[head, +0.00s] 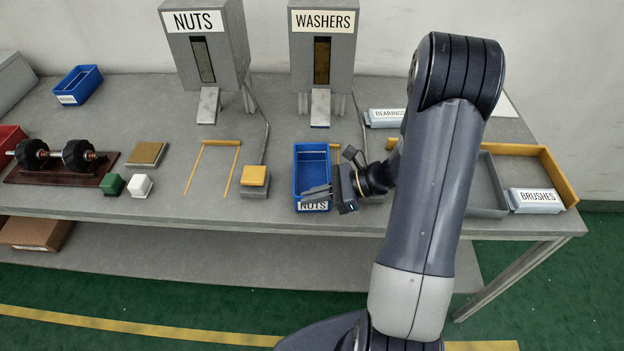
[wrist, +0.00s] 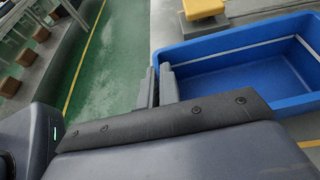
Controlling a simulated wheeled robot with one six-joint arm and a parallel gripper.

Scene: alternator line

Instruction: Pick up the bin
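The blue bin (head: 297,173) labelled NUTS stands upright on the grey table in front of the WASHERS dispenser. In the wrist view the bin (wrist: 235,50) fills the upper right and its visible inside looks empty. My gripper (head: 318,192) is at the bin's near end, reaching in from the right, low over the label end. In the wrist view my two fingers (wrist: 158,87) are close together beside the bin's left edge, with a narrow gap between them. I cannot tell whether the fingers touch the bin or have its wall between them.
The NUTS dispenser (head: 205,50) and WASHERS dispenser (head: 323,55) stand behind. A yellow-topped block (head: 254,178) sits just left of the bin. Another blue bin (head: 79,85) is far left. The BRUSHES bin (head: 535,199) is right. Bare table lies between the two dispensers.

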